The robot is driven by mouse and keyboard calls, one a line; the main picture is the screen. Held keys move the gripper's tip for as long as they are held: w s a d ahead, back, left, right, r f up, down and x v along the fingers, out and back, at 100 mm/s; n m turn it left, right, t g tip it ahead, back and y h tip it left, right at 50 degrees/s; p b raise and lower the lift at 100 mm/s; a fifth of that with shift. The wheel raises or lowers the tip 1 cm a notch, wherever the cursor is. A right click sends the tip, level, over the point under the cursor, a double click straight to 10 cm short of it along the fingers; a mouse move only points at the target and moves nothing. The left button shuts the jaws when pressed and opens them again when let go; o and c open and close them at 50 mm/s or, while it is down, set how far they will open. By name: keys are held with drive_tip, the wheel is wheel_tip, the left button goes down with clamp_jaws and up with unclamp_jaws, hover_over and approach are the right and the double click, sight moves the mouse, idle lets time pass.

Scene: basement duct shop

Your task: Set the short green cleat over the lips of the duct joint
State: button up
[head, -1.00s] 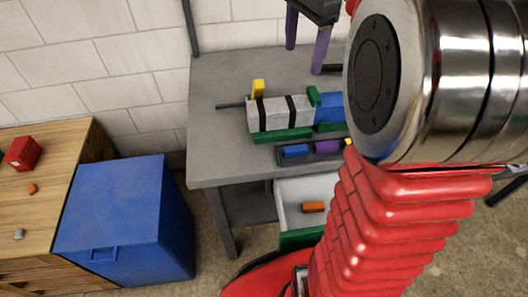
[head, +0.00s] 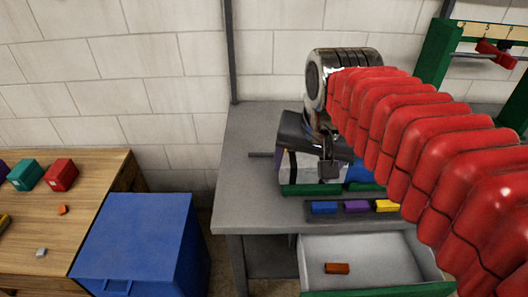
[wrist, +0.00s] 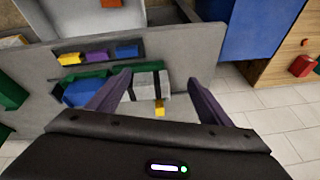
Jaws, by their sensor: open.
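The duct lies on the bench, with a grey section (wrist: 149,84) bearing black bands and a blue section (wrist: 80,92) to its left in the wrist view. A green piece (wrist: 120,71) shows near the joint, beside my left-hand finger. I cannot tell whether it is the short cleat or part of the green support. In the head view my wrist and gripper hide the joint; the grey section (head: 304,168) and blue section (head: 358,173) show only in part.
A dark tray (head: 311,211) holds blue, purple and yellow blocks at the bench front. An open drawer (head: 375,262) holds an orange block (head: 337,268). A yellow tab (wrist: 159,107) stands by the duct. A blue bin (head: 135,240) and wooden cabinet (head: 95,185) stand left.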

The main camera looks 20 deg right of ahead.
drive_tip(key=s+a+f+n+t, duration=0.1)
drive_tip(key=s+a+f+n, duration=0.3)
drive_tip(key=s+f+n, duration=0.1)
drive_tip(key=shift+s+a+f+n+y, duration=0.15)
drive_tip(key=shift+s+f+n+y, duration=0.2)
drive_tip(key=shift+s, duration=0.25)
